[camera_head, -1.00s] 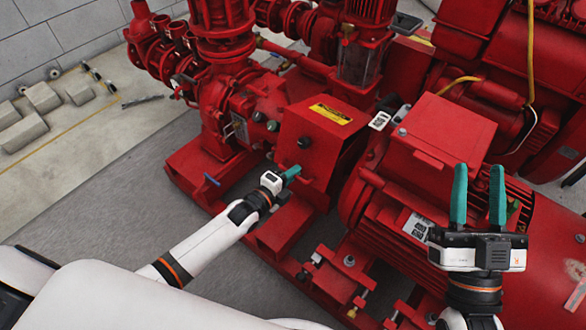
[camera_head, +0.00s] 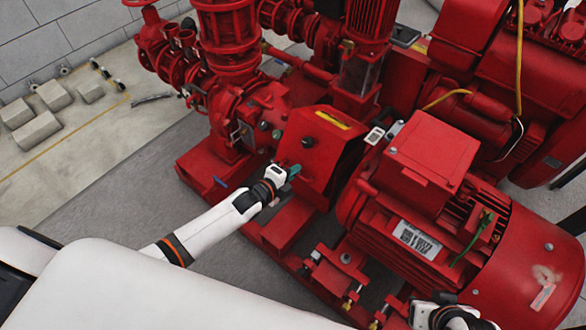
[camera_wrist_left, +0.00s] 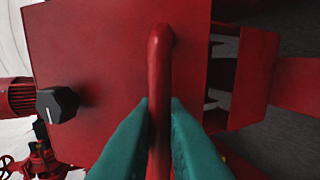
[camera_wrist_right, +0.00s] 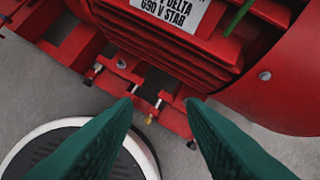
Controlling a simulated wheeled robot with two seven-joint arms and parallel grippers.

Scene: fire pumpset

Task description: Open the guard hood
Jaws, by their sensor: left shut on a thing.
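The guard hood (camera_head: 318,152) is a red sheet-metal cover with a yellow label, between the pump and the motor. It looks tilted, its label foreshortened. My left gripper (camera_head: 294,171) is at the hood's near side. In the left wrist view the green fingers (camera_wrist_left: 160,115) are shut on the red bar handle (camera_wrist_left: 160,52), with the hood's red face (camera_wrist_left: 95,60) behind it. My right wrist (camera_head: 450,314) shows at the bottom edge of the head view, its fingers hidden there. In the right wrist view the right gripper (camera_wrist_right: 160,100) is open and empty.
The red motor (camera_head: 420,215) with its terminal box (camera_head: 428,150) stands right of the hood. Red pump pipes (camera_head: 228,45) rise behind left.

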